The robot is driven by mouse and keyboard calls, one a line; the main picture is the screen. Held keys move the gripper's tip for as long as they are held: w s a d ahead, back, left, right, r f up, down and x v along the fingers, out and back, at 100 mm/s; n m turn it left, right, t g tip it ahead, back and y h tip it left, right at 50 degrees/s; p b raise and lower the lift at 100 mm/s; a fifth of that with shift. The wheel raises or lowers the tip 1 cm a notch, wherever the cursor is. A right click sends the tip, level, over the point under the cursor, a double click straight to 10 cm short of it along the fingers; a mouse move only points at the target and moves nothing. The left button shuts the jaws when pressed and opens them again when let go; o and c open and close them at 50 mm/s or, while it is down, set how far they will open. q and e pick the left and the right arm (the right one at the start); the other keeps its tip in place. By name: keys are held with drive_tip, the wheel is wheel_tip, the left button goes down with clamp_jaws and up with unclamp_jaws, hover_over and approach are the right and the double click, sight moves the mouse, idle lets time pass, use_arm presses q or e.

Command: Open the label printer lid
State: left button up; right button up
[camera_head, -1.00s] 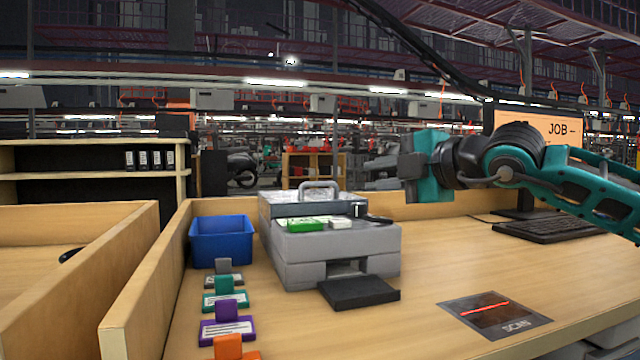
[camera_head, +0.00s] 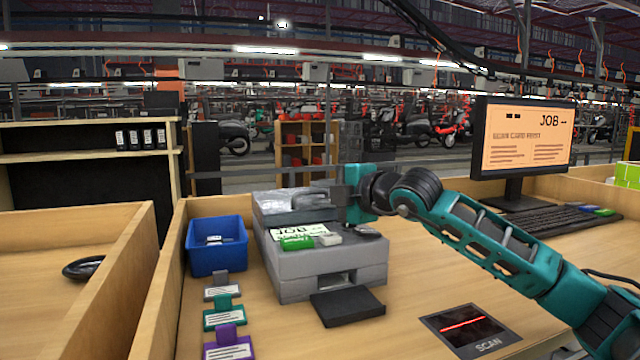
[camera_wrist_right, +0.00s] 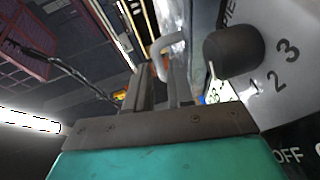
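The label printer (camera_head: 330,272) is a grey box on the wooden desk, left of the middle in the head view. The lid's handle is mostly hidden by my gripper in the head view; in the right wrist view a grey handle (camera_wrist_right: 161,48) shows at my fingertips. My right gripper (camera_head: 338,203) is at the lid's right side, pointing left. Its two fingers (camera_wrist_right: 160,88) stand apart, with a gap between them. I cannot tell whether they touch the handle. My left gripper is out of view.
A dark knob (camera_wrist_right: 234,54) with numbers is close beside my right fingers. A blue bin (camera_head: 217,247) and several tagged holders stand left. A scan pad (camera_head: 470,328), keyboard (camera_head: 545,219) and monitor (camera_head: 522,140) are right.

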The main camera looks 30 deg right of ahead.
drive_tip(key=shift+w+a+f, duration=0.1)
drive_tip(key=shift+w+a, duration=0.05)
drive_tip(key=shift+w, duration=0.5)
clamp_jaws()
idle(1.0)
